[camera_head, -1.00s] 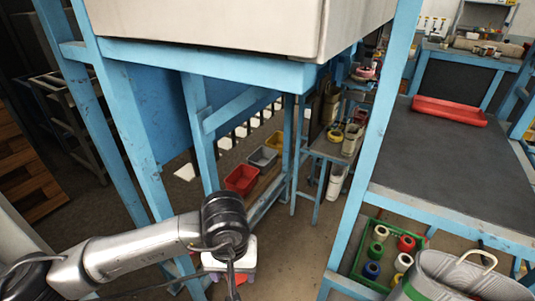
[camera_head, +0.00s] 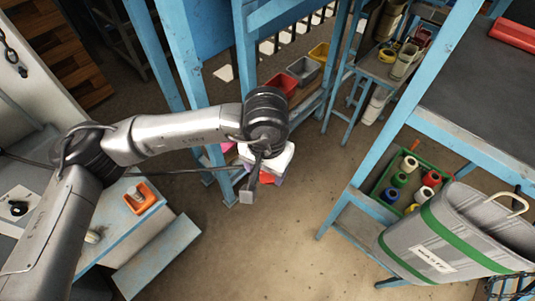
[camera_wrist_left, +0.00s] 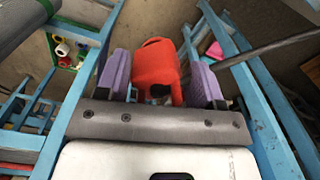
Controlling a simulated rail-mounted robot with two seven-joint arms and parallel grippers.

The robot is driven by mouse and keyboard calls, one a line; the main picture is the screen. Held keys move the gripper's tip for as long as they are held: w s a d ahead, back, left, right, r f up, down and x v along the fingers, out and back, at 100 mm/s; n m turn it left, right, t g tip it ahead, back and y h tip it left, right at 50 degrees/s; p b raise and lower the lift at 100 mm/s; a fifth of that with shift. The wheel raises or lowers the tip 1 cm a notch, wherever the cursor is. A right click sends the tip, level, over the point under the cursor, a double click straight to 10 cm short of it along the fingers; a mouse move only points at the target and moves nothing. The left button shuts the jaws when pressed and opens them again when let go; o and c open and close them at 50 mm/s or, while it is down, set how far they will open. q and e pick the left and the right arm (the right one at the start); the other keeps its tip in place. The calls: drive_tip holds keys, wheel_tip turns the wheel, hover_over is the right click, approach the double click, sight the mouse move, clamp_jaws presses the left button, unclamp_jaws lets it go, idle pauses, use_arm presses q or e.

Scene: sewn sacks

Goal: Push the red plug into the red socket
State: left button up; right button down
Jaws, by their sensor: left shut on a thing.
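My left gripper (camera_head: 265,176) hangs over the floor in the middle of the head view, seen mostly from behind. In the left wrist view its two purple fingers (camera_wrist_left: 159,78) are shut on a red plug (camera_wrist_left: 158,58), which has a rounded body and a dark part at its near end. Only a bit of the plug's red (camera_head: 268,179) shows below the gripper in the head view. An orange-red piece with a pale middle (camera_head: 140,197) sits on a bench at the left; I cannot tell if it is the red socket. My right gripper is not in view.
The blue bench (camera_head: 122,218) stands at lower left. A blue-framed table (camera_head: 470,135) is at the right, with a green crate of spools (camera_head: 433,160) and a grey bin (camera_head: 450,235) below. Coloured trays (camera_head: 303,69) stand behind. The middle floor is clear.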

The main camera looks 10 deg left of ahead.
use_arm(q)
drive_tip(key=m, duration=0.1)
drive_tip(key=s+m, duration=0.1)
drive_tip(key=m, duration=0.1)
drive_tip(key=s+m, duration=0.1)
drive_tip(key=shift+d+f+m, duration=0.2)
drive_tip(key=shift+f+m, duration=0.05)
drive_tip(key=shift+m, duration=0.15)
drive_tip(key=shift+w, duration=0.1)
drive_tip(key=w+d+f+m, duration=0.2)
drive_tip(key=f, duration=0.1)
drive_tip(key=w+d+f+m, duration=0.1)
drive_tip(key=f+m, duration=0.1)
drive_tip(key=shift+w+d, duration=0.35)
drive_tip(key=shift+w, duration=0.05)
drive_tip(key=c, duration=0.4)
drive_tip(key=shift+w+d+f+m, duration=0.25)
drive_tip(key=shift+d+m, duration=0.05)
drive_tip(key=shift+c, duration=1.1)
